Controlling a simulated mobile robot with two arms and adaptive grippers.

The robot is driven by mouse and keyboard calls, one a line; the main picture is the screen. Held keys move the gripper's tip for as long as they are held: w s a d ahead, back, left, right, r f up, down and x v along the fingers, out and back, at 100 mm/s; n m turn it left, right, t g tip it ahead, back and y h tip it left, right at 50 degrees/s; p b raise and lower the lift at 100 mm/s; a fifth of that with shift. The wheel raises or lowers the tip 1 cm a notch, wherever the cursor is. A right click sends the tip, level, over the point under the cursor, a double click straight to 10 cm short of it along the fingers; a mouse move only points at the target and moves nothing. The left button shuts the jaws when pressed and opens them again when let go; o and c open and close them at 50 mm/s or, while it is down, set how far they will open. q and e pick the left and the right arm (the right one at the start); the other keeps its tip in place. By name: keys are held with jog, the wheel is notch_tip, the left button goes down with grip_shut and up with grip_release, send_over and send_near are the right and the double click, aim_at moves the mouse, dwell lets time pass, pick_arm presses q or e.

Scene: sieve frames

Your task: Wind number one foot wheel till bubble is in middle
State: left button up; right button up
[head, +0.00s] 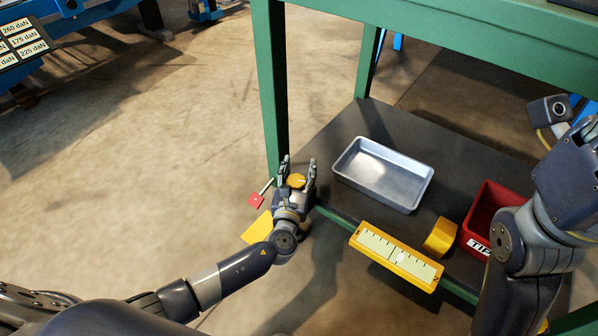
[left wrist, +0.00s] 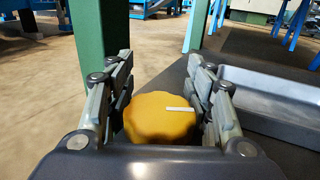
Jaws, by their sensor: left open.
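A yellow foot wheel (head: 297,181) with a lobed rim stands at the front left corner of the green frame. In the left wrist view the wheel (left wrist: 158,118) shows a white mark on its top. My left gripper (head: 298,165) is open, with one finger on each side of the wheel; whether they touch it I cannot tell. A yellow level (head: 392,257) with a white scale sits on the frame's front edge. A pale bubble-like spot (head: 401,258) shows a little right of the scale's middle line. My right arm is at the right; its gripper's fingers are not visible.
A grey metal tray (head: 345,172) lies on the dark shelf (head: 400,124). A red bin (head: 480,207) and a yellow block (head: 440,237) stand right of it. Green posts (head: 272,85) rise close by.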

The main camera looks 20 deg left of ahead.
pick_arm(q)
jog(key=shift+w, duration=0.15)
jog(key=shift+c, duration=0.6)
jog(key=c, duration=0.7)
jog(key=shift+c, duration=0.6)
jog(key=shift+f, duration=0.15)
jog(key=shift+c, duration=0.6)
